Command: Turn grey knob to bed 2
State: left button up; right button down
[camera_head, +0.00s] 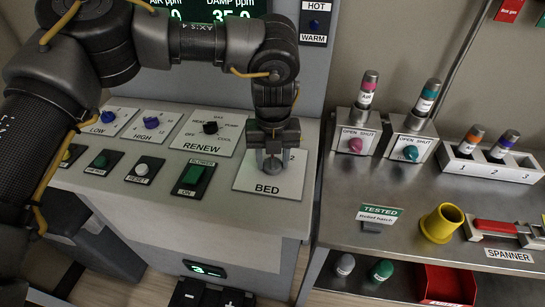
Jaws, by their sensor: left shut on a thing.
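The grey knob (272,164) stands on the white plate marked BED (282,186), at the right end of the console top. My left gripper (271,158) points straight down over this plate and is shut on the grey knob. The fingers and wrist hide much of the knob and most of the position numbers; a 2 shows just right of the gripper. Which position the knob points to cannot be told. My right gripper is not in view.
A black knob (210,128) on the RENEW plate, blue knobs (151,122) and a green switch (192,175) lie left of the gripper. A steel bench to the right holds valve stands (355,143), a yellow cup (441,222) and a spanner (505,228).

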aim_at(273, 160)
pick_arm(q)
jog(key=m, duration=0.5)
jog(key=shift+r+m, duration=0.1)
jog(key=shift+m, duration=0.2)
jog(key=m, duration=0.3)
jog(key=shift+m+p, duration=0.35)
jog(key=shift+m, duration=1.05)
jog(key=o, duration=1)
jog(key=shift+c, duration=0.2)
notch_tip(273, 160, up, 11)
jog(key=b, duration=0.1)
